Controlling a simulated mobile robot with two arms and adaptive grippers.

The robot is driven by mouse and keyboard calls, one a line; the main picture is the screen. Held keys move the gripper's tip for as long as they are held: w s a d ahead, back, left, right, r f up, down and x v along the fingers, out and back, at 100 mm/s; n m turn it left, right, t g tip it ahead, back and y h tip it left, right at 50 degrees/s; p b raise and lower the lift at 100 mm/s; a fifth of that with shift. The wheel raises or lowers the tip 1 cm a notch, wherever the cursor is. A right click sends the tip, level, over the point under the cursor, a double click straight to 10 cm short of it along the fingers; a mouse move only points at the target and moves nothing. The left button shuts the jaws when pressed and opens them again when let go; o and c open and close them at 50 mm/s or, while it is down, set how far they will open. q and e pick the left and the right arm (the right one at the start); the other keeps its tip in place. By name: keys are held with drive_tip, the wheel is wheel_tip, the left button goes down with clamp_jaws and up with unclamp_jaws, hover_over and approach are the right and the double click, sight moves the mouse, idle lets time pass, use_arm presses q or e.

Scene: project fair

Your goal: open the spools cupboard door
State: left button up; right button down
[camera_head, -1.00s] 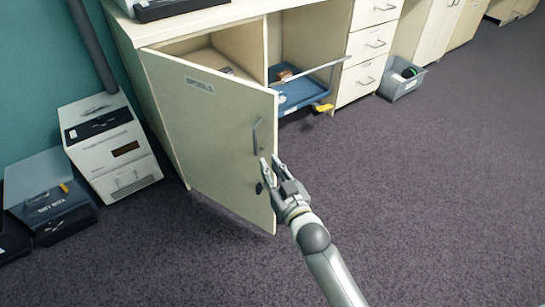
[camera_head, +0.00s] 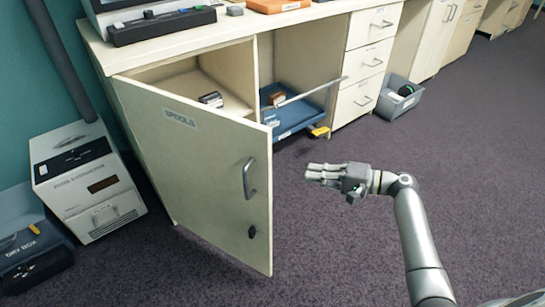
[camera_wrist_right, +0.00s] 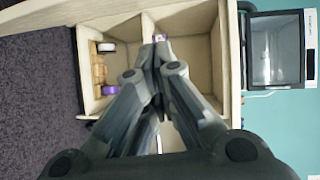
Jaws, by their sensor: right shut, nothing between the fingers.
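The spools cupboard door (camera_head: 190,175), cream with a "SPOOLS" label, stands swung open at an angle in the head view. Its grey bar handle (camera_head: 249,179) and a dark lock below it are on the free edge side. My right gripper (camera_head: 308,174) is shut and empty, to the right of the door and apart from the handle. In the right wrist view my right gripper (camera_wrist_right: 152,60) points toward the open cupboard shelves (camera_wrist_right: 192,70). Part of the cupboard's inside (camera_head: 205,85) shows above the door, with a small dark item on the shelf. My left gripper is out of view.
A blue tray (camera_head: 290,118) with a long bar across it sits in the open bay beside the cupboard. Drawers (camera_head: 367,60) and a grey bin (camera_head: 398,97) stand farther right. A white machine (camera_head: 88,182) and a dry box (camera_head: 30,245) stand left. The carpet on the right is clear.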

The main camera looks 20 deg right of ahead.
wheel_tip(320, 180, up, 4)
drive_tip(key=d+y, duration=0.1)
drive_tip(key=y, duration=0.1)
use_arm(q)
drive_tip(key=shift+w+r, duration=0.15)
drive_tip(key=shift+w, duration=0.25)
use_arm(e)
drive_tip(key=w+a, duration=0.2)
drive_tip(key=a, duration=0.8)
drive_tip(key=shift+w+a+n, duration=0.3)
drive_tip(key=shift+a, duration=0.1)
drive_tip(key=shift+r, duration=0.1)
